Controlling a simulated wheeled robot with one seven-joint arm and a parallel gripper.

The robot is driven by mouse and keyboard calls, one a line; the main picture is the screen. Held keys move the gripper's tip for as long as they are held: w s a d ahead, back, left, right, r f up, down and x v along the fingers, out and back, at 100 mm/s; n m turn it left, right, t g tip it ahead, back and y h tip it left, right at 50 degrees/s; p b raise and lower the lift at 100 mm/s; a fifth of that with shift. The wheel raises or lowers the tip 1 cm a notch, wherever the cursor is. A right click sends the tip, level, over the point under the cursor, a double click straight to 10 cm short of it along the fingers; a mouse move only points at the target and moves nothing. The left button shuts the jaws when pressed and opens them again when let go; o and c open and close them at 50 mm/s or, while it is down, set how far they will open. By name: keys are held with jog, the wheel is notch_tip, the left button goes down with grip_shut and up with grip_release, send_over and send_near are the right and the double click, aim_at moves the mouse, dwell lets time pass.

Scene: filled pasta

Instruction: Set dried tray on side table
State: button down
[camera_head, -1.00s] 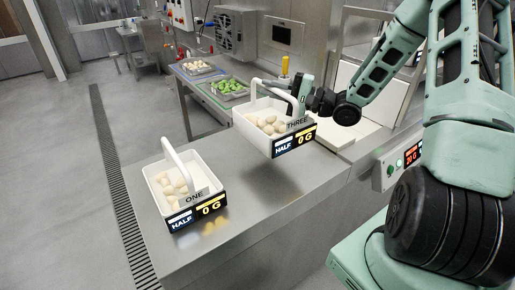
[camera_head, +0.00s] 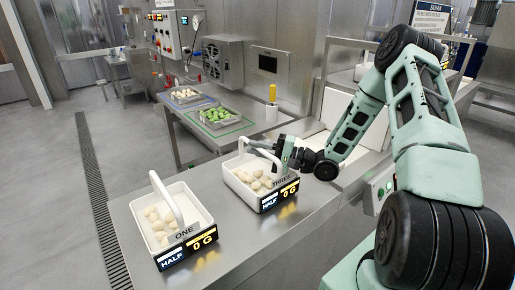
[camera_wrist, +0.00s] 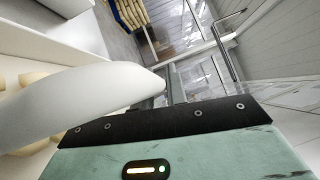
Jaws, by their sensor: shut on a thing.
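The white tray marked THREE (camera_head: 236,185) holds pale filled pasta and has an arched white handle. Its front panel reads HALF and 0 G. My gripper (camera_head: 281,150) is shut on the handle from the right in the head view. In the wrist view the pale handle (camera_wrist: 100,98) runs up to my gripper, with some pasta at the left edge. The tray is level, on or just above the steel table (camera_head: 255,238); I cannot tell if it touches. A similar tray marked ONE (camera_head: 138,222) stands on the table to its left.
A lower steel table (camera_head: 192,128) behind holds a tray of green pieces (camera_head: 217,118) and a tray of pale pieces (camera_head: 186,97). A yellow-topped white cylinder (camera_head: 272,108) stands near it. The steel tabletop in front of tray THREE is clear.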

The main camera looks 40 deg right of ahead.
jog(key=c, duration=1.4)
grip_release()
jog(key=shift+f, duration=0.1)
jog(key=b+v, duration=0.2)
jog(key=v, duration=1)
jog(key=shift+b, duration=0.4)
